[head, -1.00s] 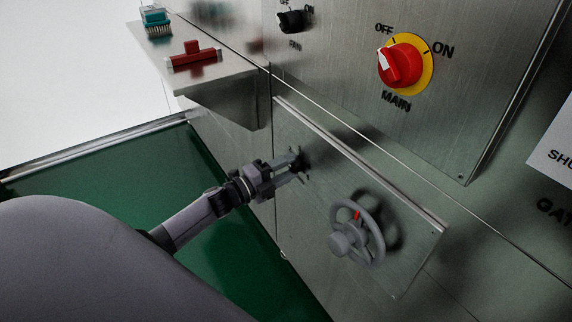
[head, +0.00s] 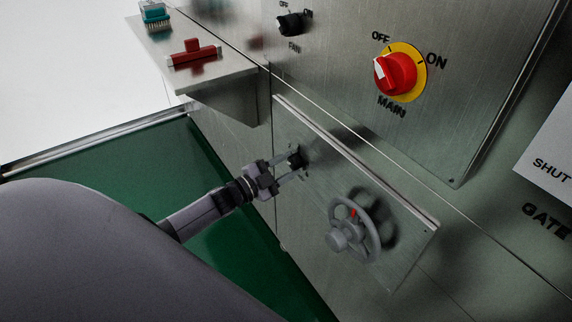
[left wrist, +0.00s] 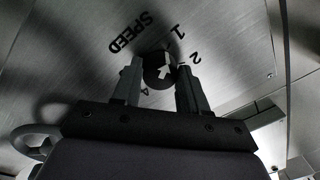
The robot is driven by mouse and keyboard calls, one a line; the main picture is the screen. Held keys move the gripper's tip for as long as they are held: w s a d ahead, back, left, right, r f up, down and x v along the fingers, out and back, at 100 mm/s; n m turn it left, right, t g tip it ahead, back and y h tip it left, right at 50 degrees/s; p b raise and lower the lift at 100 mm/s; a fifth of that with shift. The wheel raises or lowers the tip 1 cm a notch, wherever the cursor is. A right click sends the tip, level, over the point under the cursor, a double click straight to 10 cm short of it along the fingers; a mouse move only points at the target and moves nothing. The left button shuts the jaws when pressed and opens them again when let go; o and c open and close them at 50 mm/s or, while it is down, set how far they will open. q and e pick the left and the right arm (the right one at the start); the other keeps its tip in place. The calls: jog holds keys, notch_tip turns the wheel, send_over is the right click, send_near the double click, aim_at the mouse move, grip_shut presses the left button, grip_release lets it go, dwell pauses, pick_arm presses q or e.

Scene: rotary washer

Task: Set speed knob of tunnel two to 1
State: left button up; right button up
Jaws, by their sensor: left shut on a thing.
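In the head view, my left gripper (head: 287,168) reaches the knob (head: 295,158) from the lower left. My right gripper is not in view.
A grey handwheel (head: 355,230) stands out from the same panel, right of the knob. Above are the red MAIN switch (head: 394,73) and black FAN knob (head: 290,23). A metal shelf (head: 232,88) holds a red-handled tool (head: 194,56) and teal brush (head: 155,13).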

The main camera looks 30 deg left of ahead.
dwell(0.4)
pick_arm(q)
jog(key=o, duration=1.1)
jog(key=shift+c, duration=0.2)
jog(key=v, duration=0.7)
jog(key=shift+p, duration=0.45)
jog(key=shift+s, duration=0.15)
jog(key=s+d+r+n+g+y+p, duration=0.2)
jog(key=s+d+n+g+y+p, duration=0.2)
jog(key=s+d+n+g+p, duration=0.3)
jog(key=s+d+n+p, duration=0.4)
jog(key=s+d, duration=0.5)
jog(key=s, duration=0.3)
jog(key=shift+s+d, duration=0.2)
jog(key=shift+d, duration=0.15)
